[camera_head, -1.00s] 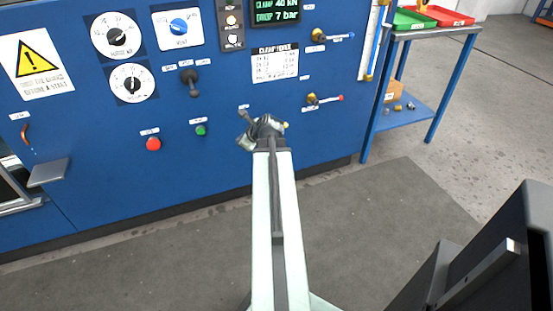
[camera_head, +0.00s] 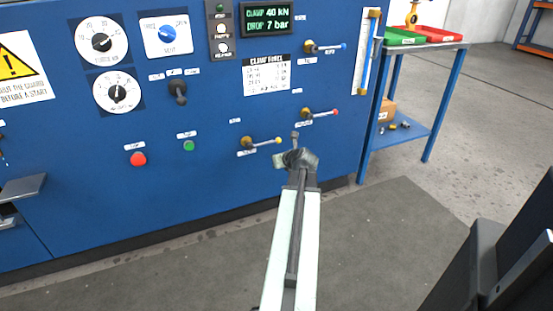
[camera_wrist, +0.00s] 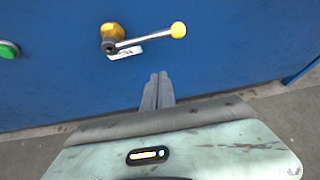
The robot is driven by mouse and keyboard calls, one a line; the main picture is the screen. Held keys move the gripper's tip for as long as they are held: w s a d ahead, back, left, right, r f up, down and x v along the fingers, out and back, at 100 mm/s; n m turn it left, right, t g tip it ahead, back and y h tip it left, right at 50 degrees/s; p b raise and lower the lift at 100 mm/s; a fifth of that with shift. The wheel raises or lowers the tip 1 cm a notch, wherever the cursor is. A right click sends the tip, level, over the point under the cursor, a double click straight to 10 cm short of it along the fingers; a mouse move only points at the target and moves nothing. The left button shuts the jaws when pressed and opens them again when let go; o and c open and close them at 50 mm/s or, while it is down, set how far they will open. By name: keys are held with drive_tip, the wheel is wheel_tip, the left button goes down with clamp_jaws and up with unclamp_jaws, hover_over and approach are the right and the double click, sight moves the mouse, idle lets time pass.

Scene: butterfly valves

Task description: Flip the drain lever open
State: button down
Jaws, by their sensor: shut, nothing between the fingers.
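A valve lever with a yellow knob (camera_head: 264,141) sits low on the blue panel, its handle pointing right and nearly level. In the wrist view the same lever (camera_wrist: 145,39) shows its brass body at left and its yellow knob at right, above my fingers. Its label is too small to read. My gripper (camera_head: 295,136) is just right of the yellow knob and appears apart from it. In the wrist view the gripper's fingers (camera_wrist: 158,78) are together and empty, below the lever.
A red button (camera_head: 138,159) and a green button (camera_head: 188,146) are at left. A blue-legged table (camera_head: 434,132) stands at right. The floor before the panel is clear.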

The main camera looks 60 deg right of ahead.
sight(264, 144)
drive_tip(key=w+d, duration=0.4)
drive_tip(key=w, duration=0.2)
drive_tip(key=shift+d+p, duration=0.15)
drive_tip(key=shift+p, duration=0.2)
